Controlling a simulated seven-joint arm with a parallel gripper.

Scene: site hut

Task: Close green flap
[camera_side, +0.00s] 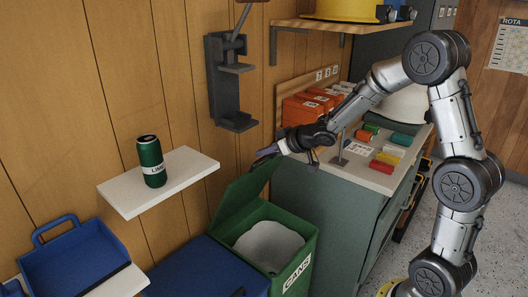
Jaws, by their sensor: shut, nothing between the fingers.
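The green flap (240,192) belongs to the green bin marked "CANS" (299,255). It stands raised at the bin's back left side, tilted up toward the wall. The bin is open, and a pale liner (268,245) shows inside. My gripper (268,150) is shut and empty, at the upper right corner of the flap. I cannot tell whether the fingertips touch the flap or are just behind it.
A blue bin (205,270) stands left of the green one. A white shelf (190,165) holds a green can (151,162). A dark wall bracket (230,85) hangs above. A cabinet (320,210) with a cluttered top stands right of the bin.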

